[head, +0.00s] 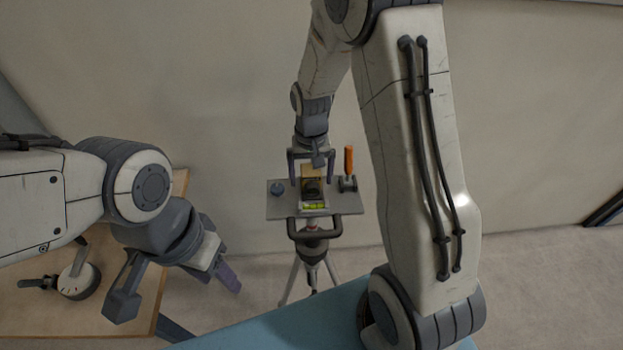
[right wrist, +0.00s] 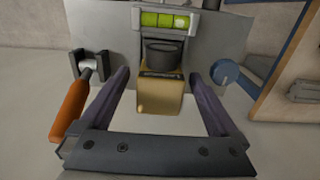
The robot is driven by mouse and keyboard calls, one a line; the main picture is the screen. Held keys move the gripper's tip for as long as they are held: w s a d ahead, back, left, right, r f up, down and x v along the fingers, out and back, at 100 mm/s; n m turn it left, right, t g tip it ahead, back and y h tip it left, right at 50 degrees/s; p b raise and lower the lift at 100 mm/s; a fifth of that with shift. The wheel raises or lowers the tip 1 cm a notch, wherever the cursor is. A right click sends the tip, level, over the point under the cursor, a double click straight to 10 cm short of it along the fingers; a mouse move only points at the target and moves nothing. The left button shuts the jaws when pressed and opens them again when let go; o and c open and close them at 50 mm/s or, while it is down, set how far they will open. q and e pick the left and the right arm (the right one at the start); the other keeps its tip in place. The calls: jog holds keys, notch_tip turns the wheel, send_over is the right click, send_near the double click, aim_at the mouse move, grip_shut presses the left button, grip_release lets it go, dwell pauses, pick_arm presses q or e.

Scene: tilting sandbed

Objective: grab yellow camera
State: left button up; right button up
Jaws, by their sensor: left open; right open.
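The yellow camera (head: 312,171) with a dark round lens sits on a grey platform (head: 279,210) on a tripod. In the right wrist view the camera (right wrist: 160,98) is in the middle, its dark lens facing the platform's green level. My right gripper (head: 312,183) is open above the platform, with one finger on each side of the camera. In the right wrist view my right gripper (right wrist: 158,76) shows gaps between both fingers and the camera. My left gripper (head: 178,288) is open and empty, low at the left, away from the camera.
An orange-handled tool (head: 348,160) stands at the platform's right, near a finger. A blue round knob (head: 277,188) is at its left. The green level (head: 313,207) is at the front. A wooden table (head: 35,310) holds a round device (head: 78,281).

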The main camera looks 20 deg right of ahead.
grip_shut()
jog(key=shift+r, duration=0.1)
